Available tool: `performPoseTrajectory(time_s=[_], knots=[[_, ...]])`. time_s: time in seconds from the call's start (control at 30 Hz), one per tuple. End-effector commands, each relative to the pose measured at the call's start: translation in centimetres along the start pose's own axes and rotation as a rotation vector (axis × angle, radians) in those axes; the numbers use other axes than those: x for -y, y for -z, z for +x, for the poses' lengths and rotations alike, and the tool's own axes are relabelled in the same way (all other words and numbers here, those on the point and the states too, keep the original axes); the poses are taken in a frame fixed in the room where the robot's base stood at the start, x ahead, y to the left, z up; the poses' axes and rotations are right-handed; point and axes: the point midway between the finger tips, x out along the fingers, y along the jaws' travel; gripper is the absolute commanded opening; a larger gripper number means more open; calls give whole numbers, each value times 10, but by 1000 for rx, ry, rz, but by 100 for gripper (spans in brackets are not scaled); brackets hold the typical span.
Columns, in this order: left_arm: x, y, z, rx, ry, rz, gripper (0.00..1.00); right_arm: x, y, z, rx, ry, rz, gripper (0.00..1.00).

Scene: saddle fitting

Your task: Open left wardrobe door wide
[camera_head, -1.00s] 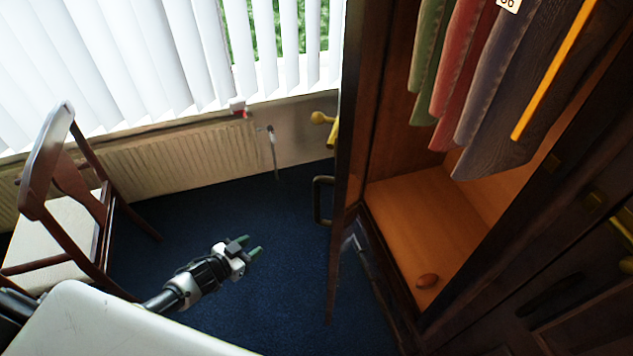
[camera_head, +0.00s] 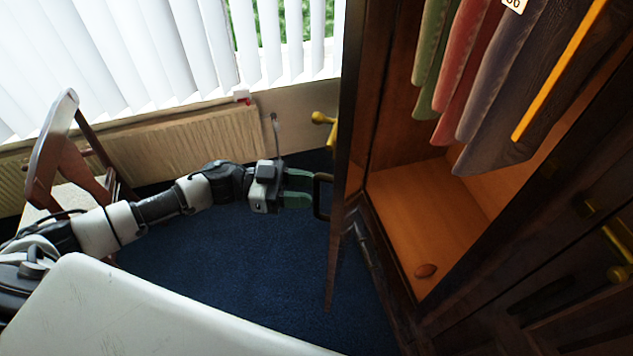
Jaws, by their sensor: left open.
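The left wardrobe door (camera_head: 345,130) is dark wood and stands open, seen nearly edge-on in the head view. A dark loop handle (camera_head: 318,196) and a brass knob (camera_head: 322,118) stick out from its left face. My left gripper (camera_head: 300,188) is open, its green fingers pointing right at the loop handle. The fingertips are very close to the handle; I cannot tell whether they touch it or lie around it. The wardrobe interior (camera_head: 425,215) shows hanging clothes and a brown oval object (camera_head: 426,271) on its floor. My right gripper is not in view.
A wooden chair (camera_head: 68,150) stands at the left, partly hidden by my left arm. A radiator (camera_head: 180,142) runs under the blinds (camera_head: 120,60). Blue carpet (camera_head: 240,270) is clear left of the door. The other wardrobe door (camera_head: 570,290) is at the right.

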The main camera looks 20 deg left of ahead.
Motion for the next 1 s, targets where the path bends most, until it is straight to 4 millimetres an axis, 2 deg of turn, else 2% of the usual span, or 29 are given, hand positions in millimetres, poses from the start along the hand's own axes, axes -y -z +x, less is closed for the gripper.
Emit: performPoseTrajectory(time_s=[0.1,0.2,0.57,0.83,1.0], knots=[[1,2,17,-2,1,0,41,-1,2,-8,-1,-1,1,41],[0,1,26,-1,1,1,41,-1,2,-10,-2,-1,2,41],[1,-1,30,1,3,1,41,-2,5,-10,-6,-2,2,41],[1,0,30,1,3,1,0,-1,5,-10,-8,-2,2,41],[1,0,30,1,3,1,0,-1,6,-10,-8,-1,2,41]])
